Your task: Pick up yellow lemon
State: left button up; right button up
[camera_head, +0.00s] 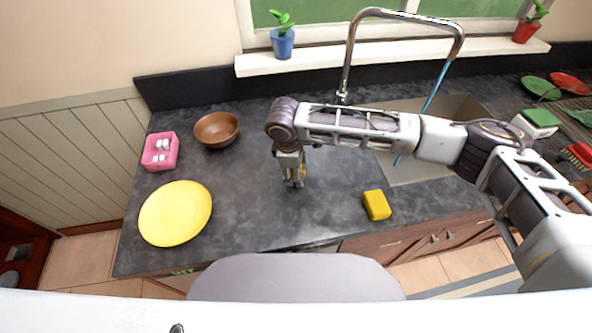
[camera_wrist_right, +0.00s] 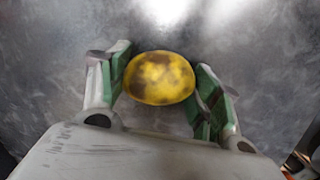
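The yellow lemon (camera_wrist_right: 160,78) has brown patches and lies on the dark countertop. In the right wrist view it sits between the two green-padded fingers of my right gripper (camera_wrist_right: 161,90). The fingers are apart, with a small gap visible on the left side; contact on the right is hard to tell. In the head view my right gripper (camera_head: 294,183) points down at the counter, and only a small bit of yellow shows by its fingers. My left gripper is not in view.
A yellow plate (camera_head: 175,213), a pink holder (camera_head: 160,151) and a brown bowl (camera_head: 217,129) stand to the left. A yellow sponge (camera_head: 377,205) lies to the right, near the sink (camera_head: 408,172) and tall faucet (camera_head: 347,62).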

jog(key=c, duration=0.3)
notch_tip(320, 180, up, 9)
jog(key=shift+r+b, duration=0.2)
jog(key=shift+b, duration=0.15)
jog(key=shift+r, duration=0.3)
dwell(0.7)
